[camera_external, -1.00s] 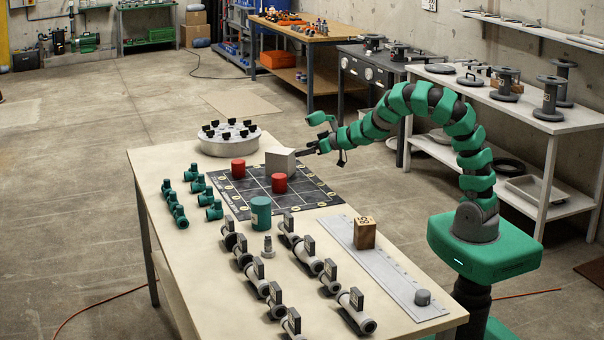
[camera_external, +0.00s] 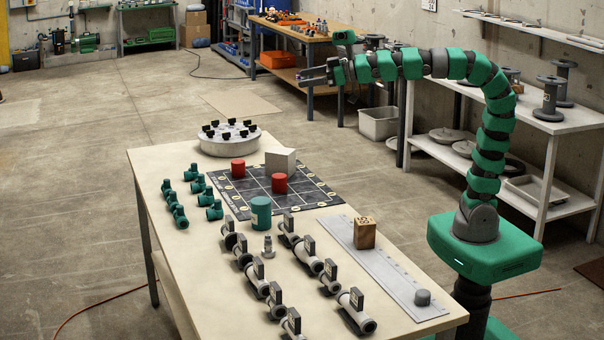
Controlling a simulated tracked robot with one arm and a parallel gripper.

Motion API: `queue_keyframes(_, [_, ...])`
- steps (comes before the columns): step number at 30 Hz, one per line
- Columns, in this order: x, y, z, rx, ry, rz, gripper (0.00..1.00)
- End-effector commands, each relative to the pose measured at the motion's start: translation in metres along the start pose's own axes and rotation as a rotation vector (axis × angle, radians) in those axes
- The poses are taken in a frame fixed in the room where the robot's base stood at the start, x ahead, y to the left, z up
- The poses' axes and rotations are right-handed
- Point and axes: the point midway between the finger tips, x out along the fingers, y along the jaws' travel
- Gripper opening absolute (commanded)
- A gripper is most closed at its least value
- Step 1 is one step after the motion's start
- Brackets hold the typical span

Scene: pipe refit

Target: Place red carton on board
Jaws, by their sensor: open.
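The dark board (camera_external: 252,189) with a light grid lies flat on the table. Two red cylinders, one toward its back left (camera_external: 238,168) and one right of its middle (camera_external: 279,183), stand upright on it. A light grey box (camera_external: 280,161) sits at its back edge. I see no box-shaped red carton, so I cannot tell whether a red cylinder is the carton. My gripper (camera_external: 303,77) is open and empty, raised well above and behind the board, pointing left.
A teal cylinder (camera_external: 261,213) stands at the board's front edge. Teal fittings (camera_external: 172,200) are left of it, grey pipe valves (camera_external: 262,280) in front. A wooden block (camera_external: 365,233) sits on a grey strip (camera_external: 385,270) at right. A round grey plate (camera_external: 230,141) is behind.

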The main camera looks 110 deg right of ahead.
Motion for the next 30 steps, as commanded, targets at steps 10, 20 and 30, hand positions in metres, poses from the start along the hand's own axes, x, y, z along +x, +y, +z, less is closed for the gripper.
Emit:
queue_keyframes(10, [-0.144,-0.105,-0.068,-0.008,-0.015,-0.346,0.90])
queue_keyframes(20, [-0.180,-0.120,-0.077,-0.020,-0.023,-0.440,0.90])
queue_keyframes(30, [-0.182,-0.119,-0.090,-0.020,-0.023,-0.438,0.90])
